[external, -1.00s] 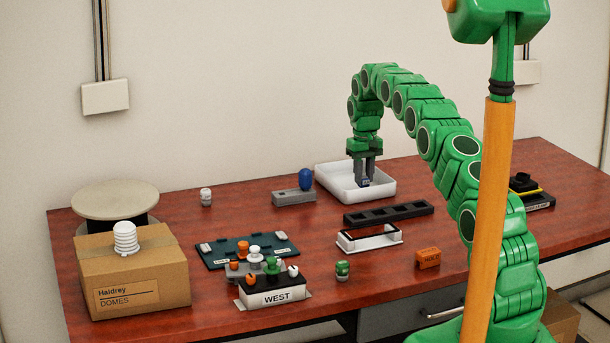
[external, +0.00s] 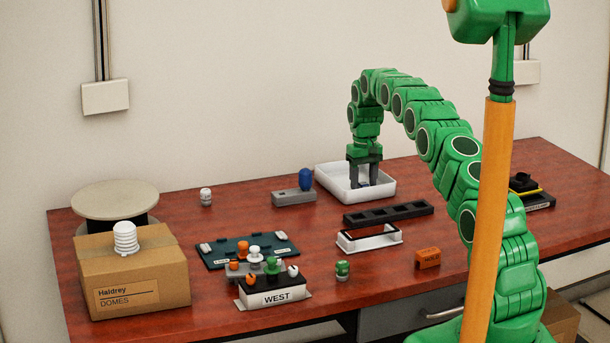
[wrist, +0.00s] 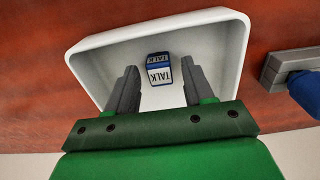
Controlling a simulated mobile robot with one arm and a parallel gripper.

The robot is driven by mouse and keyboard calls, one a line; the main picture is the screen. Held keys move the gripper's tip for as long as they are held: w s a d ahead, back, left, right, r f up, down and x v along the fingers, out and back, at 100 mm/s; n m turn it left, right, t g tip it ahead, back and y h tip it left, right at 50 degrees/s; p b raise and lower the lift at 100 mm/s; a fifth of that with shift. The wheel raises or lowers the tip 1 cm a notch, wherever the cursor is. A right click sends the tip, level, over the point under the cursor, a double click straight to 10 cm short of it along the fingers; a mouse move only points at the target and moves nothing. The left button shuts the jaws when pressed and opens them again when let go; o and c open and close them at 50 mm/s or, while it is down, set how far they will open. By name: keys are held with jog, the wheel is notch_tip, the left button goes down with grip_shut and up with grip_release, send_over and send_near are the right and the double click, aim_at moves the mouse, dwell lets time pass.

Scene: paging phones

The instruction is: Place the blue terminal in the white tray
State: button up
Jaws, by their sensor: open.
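The blue terminal is a small blue block with white TALK labels (wrist: 159,70). It lies on the floor of the white tray (wrist: 90,62) in the wrist view. In the external view the white tray (external: 386,190) stands at the back of the table, and the block is a small dark shape low between my fingers. My gripper (external: 364,183) points down into the tray with its fingers apart. In the wrist view my gripper (wrist: 159,73) shows an open finger on each side of the block, with a gap to both.
A grey base (external: 293,197) with a blue bulb-shaped piece (external: 306,179) stands left of the tray. A black slotted strip (external: 389,213) and a white frame (external: 369,240) lie in front. A box (external: 150,270) and spool (external: 115,198) are at left.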

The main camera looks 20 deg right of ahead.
aim_at(364, 184)
jog(key=shift+r, duration=0.1)
notch_tip(364, 184, up, 12)
dwell(0.5)
jog(key=s+a+r, duration=0.2)
jog(key=s+r, duration=0.3)
jog(key=s, duration=0.4)
jog(key=s+a+r+g, duration=0.15)
jog(key=s+r, duration=0.25)
jog(key=s, duration=0.6)
jog(key=s+a+r+t, duration=0.1)
jog(key=s+a+r, duration=0.1)
jog(key=s+r, duration=0.5)
jog(key=s+f, duration=0.3)
jog(key=s, duration=0.9)
jog(key=s+f+g, duration=0.1)
jog(key=s+f, duration=0.1)
jog(key=s, duration=1.1)
jog(key=s+a+f, duration=0.1)
jog(key=s+f, duration=0.2)
jog(key=s, duration=1)
jog(key=shift+f, duration=0.35)
